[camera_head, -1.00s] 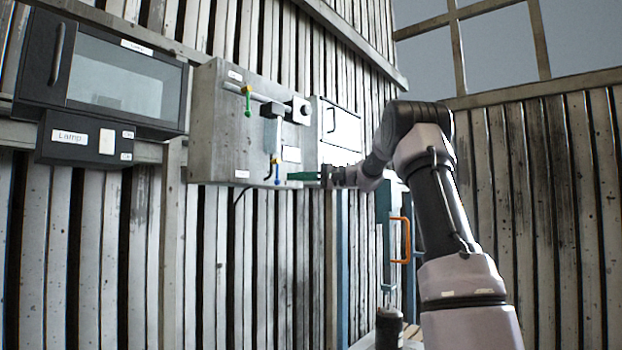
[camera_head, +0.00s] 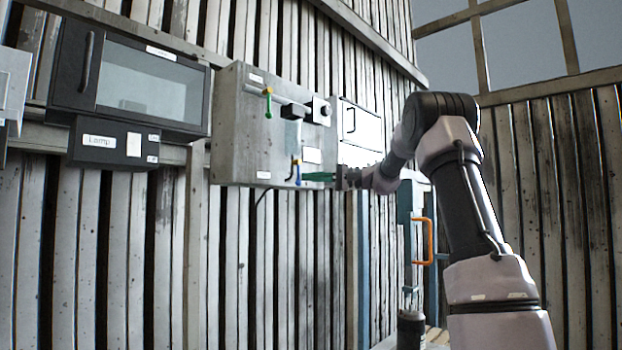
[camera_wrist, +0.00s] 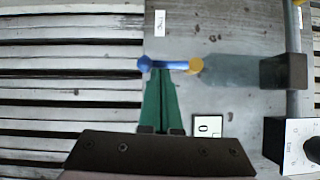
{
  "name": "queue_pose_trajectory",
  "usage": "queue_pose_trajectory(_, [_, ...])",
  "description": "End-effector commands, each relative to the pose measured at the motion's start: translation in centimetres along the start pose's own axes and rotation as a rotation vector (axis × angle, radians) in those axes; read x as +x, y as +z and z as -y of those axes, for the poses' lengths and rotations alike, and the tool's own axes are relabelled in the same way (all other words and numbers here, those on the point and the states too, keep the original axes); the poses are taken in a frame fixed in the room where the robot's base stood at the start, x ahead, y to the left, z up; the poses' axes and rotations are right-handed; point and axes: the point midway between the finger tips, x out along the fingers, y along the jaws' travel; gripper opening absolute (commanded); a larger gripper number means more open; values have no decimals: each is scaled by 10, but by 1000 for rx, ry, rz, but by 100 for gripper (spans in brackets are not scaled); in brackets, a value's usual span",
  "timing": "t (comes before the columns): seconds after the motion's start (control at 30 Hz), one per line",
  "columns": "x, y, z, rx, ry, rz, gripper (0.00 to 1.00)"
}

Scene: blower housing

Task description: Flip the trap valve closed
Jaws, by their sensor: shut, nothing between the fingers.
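The trap valve has a blue lever (camera_wrist: 168,65) with a ball end and a yellow hub (camera_wrist: 196,65), in line with a grey pipe (camera_wrist: 235,69). In the head view the blue lever (camera_head: 298,174) hangs down low on the front of the grey housing (camera_head: 240,135). My gripper (camera_head: 305,176) is beside the lever, on its right in the head view. In the wrist view my gripper's green fingers (camera_wrist: 161,72) are shut together, tips at the lever's side near its ball end. I cannot tell whether they touch it.
A second valve with a green handle (camera_head: 268,103) sits higher on the housing. A small white label (camera_wrist: 160,23) is near the blue lever. A white panel (camera_head: 360,135) is right of the housing, and a dark cabinet (camera_head: 130,80) is left. An orange handle (camera_head: 430,241) stands below my arm.

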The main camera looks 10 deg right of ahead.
Motion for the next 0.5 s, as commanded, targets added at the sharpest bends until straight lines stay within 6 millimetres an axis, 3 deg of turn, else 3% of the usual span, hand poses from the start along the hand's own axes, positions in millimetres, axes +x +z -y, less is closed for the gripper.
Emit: queue_pose_trajectory(0.5, [3, 4, -3, 84, -56, 1, 0])
